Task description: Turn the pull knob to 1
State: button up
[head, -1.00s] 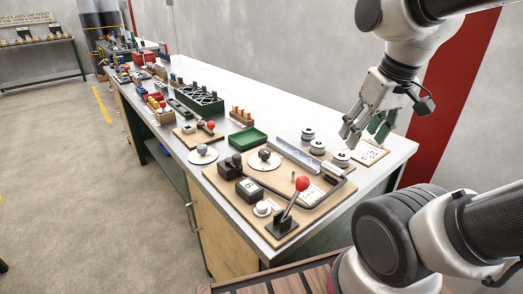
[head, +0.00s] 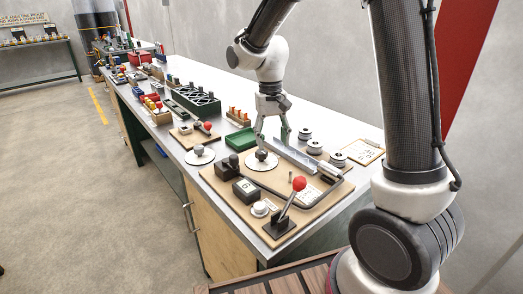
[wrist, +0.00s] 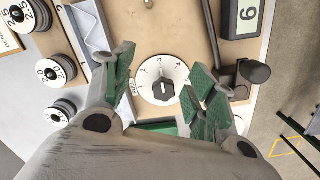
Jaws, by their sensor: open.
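A dark, ridged knob (wrist: 163,90) sits at the middle of a round white dial (wrist: 176,70) with black numerals around its rim. In the head view the knob (head: 261,155) stands on its dial (head: 254,165) on the wooden board. I cannot tell for sure which number it points to. My gripper (head: 271,140) is open and points down at this dial from above.
A black counter box showing 6 (head: 246,191), a red-ball lever (head: 299,184) and a bent dark rail share the board. Weight discs (head: 314,147) and a metal channel (head: 294,156) stand close to my gripper. A green tray (head: 241,139) and another knobbed dial (head: 200,156) lie nearby.

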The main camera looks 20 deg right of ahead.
aim_at(261, 156)
jog(key=w+m, duration=0.1)
jog(key=w+a, duration=0.1)
jog(key=w, duration=0.1)
jog(key=w+m+t, duration=0.1)
jog(key=w, duration=0.1)
jog(key=shift+w+a+r+m, duration=0.1)
jog(key=shift+a+r+m, duration=0.2)
jog(key=shift+a+r, duration=0.1)
jog(key=shift+m, duration=0.4)
jog(key=shift+f, duration=0.15)
notch_tip(261, 156, down, 8)
jog(key=shift+r, duration=0.25)
jog(key=c, duration=1.1)
jog(key=shift+o, duration=0.2)
